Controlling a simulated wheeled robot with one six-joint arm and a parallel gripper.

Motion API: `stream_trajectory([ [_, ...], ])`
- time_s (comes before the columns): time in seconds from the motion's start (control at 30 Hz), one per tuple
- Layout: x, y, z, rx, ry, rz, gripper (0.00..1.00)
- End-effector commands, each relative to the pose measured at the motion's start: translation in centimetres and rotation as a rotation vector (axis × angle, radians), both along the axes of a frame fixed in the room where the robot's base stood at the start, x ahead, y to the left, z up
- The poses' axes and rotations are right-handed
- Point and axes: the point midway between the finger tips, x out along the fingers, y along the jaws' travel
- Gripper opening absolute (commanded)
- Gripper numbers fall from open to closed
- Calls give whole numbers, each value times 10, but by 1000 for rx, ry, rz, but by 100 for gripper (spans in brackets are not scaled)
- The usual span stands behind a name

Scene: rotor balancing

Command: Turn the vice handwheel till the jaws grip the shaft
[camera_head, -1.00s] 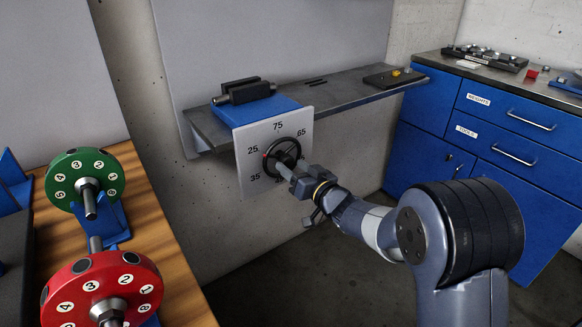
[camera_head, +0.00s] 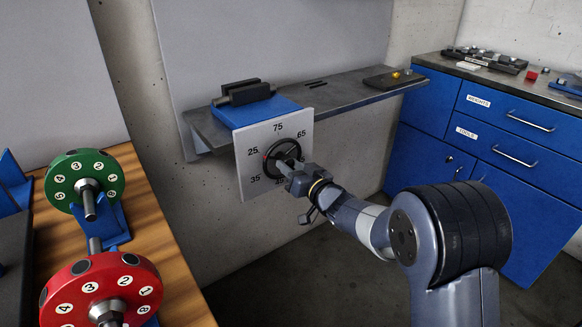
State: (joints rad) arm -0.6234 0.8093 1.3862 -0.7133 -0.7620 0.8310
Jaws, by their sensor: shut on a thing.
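The black handwheel (camera_head: 264,176) sits on a pale dial plate (camera_head: 249,190) printed with numbers such as 25, 35, 65 and 75. A small red mark shows at the wheel's left side. My gripper (camera_head: 291,166) reaches in from the lower right and is shut on the handwheel; its fingers cover part of the wheel's right side. The vice has dark jaws (camera_head: 246,88) on a blue base (camera_head: 262,111) above the plate. A grey shaft end (camera_head: 220,100) shows at the jaws' left. I cannot tell whether the jaws touch the shaft.
The grey shelf (camera_head: 340,92) carries a dark block (camera_head: 392,79) at right. A wooden bench (camera_head: 165,245) at left holds a green rotor (camera_head: 70,190) and a red rotor (camera_head: 85,310). Blue drawers (camera_head: 510,115) stand at right. Open floor lies below the shelf.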

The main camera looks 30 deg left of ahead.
Motion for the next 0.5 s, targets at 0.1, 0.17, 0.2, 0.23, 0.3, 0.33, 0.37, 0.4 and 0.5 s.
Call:
stream_trajectory([
  [0.1, 0, 0, 0, 0, 1, 0, 9],
  [0.17, 0, 0, 1, 3, 5, 0, 9],
  [0.2, 0, 0, 1, 6, 14, -1, 9],
  [0.23, 0, 0, 2, 10, 23, -1, 9],
  [0.3, 0, 0, 3, 24, 51, 0, 9],
  [0.33, 0, 0, 3, 31, 64, 0, 9],
  [0.37, 0, 0, 3, 38, 78, 1, 9],
  [0.4, 0, 0, 3, 46, 93, 1, 9],
  [0.5, 0, 0, 1, 58, 114, 0, 9],
])
